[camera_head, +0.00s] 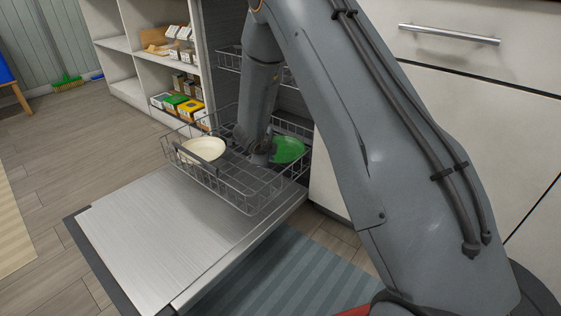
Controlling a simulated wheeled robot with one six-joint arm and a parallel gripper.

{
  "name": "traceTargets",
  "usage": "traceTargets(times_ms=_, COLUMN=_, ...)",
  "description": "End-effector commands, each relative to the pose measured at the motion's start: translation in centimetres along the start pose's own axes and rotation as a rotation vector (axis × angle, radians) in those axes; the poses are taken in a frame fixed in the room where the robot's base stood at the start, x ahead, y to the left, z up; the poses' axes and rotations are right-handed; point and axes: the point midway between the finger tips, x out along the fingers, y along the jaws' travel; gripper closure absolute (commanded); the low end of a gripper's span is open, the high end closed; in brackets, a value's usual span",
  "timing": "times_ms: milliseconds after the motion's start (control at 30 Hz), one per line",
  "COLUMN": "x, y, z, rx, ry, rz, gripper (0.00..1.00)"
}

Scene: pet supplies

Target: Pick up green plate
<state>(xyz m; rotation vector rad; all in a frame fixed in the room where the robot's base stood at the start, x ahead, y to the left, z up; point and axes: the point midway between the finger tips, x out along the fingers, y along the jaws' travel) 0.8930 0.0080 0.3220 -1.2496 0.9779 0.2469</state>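The green plate (290,149) sits in the right part of the pulled-out wire dishwasher rack (237,200). Its left side is partly hidden by my gripper. My gripper (262,156) is down at the rack, right beside the plate's left edge. It is small and dark in this view, and I cannot tell whether its fingers are open, shut or touching the plate.
A cream bowl or plate (203,149) sits in the rack's left part. The open dishwasher door (160,235) lies flat in front. Shelves with several boxes (180,105) stand behind left. White drawers (480,110) are at right. A striped mat (290,275) lies below.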

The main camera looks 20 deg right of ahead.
Motion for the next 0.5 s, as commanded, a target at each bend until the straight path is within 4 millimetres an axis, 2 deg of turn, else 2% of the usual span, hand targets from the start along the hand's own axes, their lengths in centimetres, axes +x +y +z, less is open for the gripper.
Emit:
traceTargets(times_ms=33, x=0.9, y=0.4, z=0.1, rx=0.016, ry=0.009, rz=-0.005, gripper=0.92)
traceTargets(times_ms=300, x=3.5, y=0.6, z=-0.1, rx=0.043, ry=0.024, rz=-0.01, gripper=0.92)
traceTargets(times_ms=500, x=4.5, y=0.5, z=-0.1, rx=0.04, ry=0.023, rz=-0.009, gripper=0.92)
